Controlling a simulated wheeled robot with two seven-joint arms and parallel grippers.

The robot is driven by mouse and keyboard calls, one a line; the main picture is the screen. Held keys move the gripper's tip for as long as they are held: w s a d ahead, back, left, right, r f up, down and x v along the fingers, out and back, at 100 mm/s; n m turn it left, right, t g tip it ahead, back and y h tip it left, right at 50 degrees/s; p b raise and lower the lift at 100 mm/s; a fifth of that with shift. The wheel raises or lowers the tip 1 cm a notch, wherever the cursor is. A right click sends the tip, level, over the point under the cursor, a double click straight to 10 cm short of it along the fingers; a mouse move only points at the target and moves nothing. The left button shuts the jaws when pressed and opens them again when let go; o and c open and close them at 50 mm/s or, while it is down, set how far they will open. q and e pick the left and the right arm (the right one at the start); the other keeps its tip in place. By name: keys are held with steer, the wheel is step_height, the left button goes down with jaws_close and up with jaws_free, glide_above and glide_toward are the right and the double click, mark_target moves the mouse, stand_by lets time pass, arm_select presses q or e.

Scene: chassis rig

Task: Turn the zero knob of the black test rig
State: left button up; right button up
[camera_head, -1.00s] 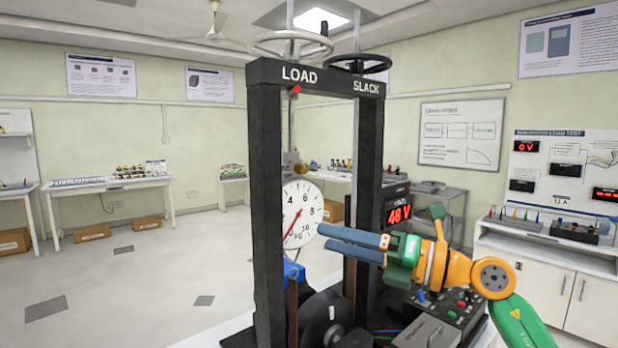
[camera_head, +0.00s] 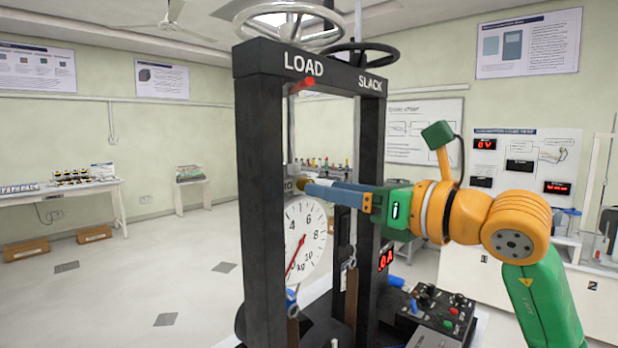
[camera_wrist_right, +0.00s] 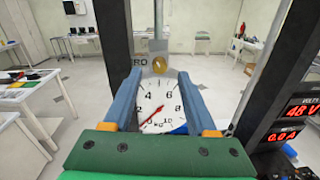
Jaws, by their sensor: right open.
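The black test rig (camera_head: 249,190) stands upright with LOAD and SLACK on its top beam. In the head view the knob (camera_head: 301,185) shows at the fingertips of my right gripper (camera_head: 309,188). In the right wrist view the open blue fingers (camera_wrist_right: 160,76) point at the knob, one on each side, with the knob appearing slightly beyond the tips. I cannot tell any contact. My left gripper is not in view.
Two rig posts flank the dial; my right fingers reach in past the right post (camera_head: 369,160). Handwheels (camera_head: 290,25) top the rig. A control box (camera_head: 440,310) with coloured knobs stands at lower right. Floor behind is largely clear.

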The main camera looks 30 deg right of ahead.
steer(key=shift+w+a+r+p, duration=0.15)
steer(key=shift+w+p, duration=0.1)
steer(key=shift+w, duration=0.15)
steer(key=shift+w+a+r+p, duration=0.15)
steer(key=shift+w+p, duration=0.1)
steer(key=shift+w, duration=0.15)
steer(key=shift+w+a+f, duration=0.15)
steer(key=shift+w+f, duration=0.05)
steer(key=shift+w, duration=0.35)
steer(key=shift+w+a+f, duration=0.1)
steer(key=shift+w+f, duration=0.1)
steer(key=shift+w, duration=0.3)
steer(key=shift+s+r, duration=0.1)
steer(key=shift+s, duration=0.15)
jaws_close()
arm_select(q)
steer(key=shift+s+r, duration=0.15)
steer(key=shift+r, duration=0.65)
arm_select(e)
steer(key=shift+d+n, duration=0.1)
steer(key=shift+n, duration=1)
jaws_free()
